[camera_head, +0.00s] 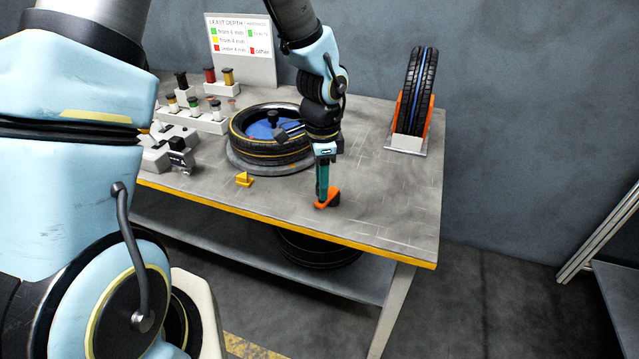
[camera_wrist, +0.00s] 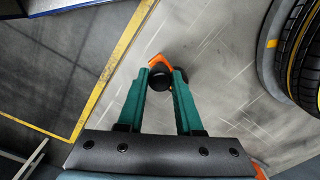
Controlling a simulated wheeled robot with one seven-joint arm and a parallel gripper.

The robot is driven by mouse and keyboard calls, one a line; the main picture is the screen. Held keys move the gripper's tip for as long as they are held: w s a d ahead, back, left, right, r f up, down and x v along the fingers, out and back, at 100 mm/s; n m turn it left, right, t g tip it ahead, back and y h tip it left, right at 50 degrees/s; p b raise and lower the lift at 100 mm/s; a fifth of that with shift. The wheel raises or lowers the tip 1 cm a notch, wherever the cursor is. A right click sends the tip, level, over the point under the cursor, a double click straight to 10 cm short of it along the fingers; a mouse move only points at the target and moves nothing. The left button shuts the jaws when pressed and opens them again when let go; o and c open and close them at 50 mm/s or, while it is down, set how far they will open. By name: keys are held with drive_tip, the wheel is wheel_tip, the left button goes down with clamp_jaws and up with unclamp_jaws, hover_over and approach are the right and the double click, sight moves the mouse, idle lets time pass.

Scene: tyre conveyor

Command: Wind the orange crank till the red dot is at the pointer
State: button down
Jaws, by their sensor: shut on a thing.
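The orange crank (camera_head: 327,203) stands on the table to the right of the turntable. In the wrist view, the crank (camera_wrist: 157,61) shows between the green fingers, with its dark round knob (camera_wrist: 160,78) at their tips. My gripper (camera_head: 327,194) points down and is shut on the crank's knob. The tyre (camera_head: 268,150) lies flat on the grey round turntable (camera_head: 243,166), with a blue centre. A small red mark (camera_head: 251,138) shows on the tyre's near left top. The yellow pointer (camera_head: 244,179) sits on the table in front of the turntable. The red mark is apart from it.
A sign board (camera_head: 240,40) stands at the back, with several coloured pegs in white blocks (camera_head: 205,122) before it. An upright tyre (camera_head: 414,90) stands in an orange holder at the right. Another tyre (camera_head: 318,248) lies under the table. The table right of the crank is clear.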

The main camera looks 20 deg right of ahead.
drive_tip(key=shift+s, duration=0.1)
idle(0.5)
drive_tip(key=c, duration=0.6)
unclamp_jaws()
drive_tip(key=shift+r, duration=0.1)
wheel_tip(320, 180, up, 11)
drive_tip(key=shift+f+b, duration=0.2)
drive_tip(key=shift+b, duration=0.25)
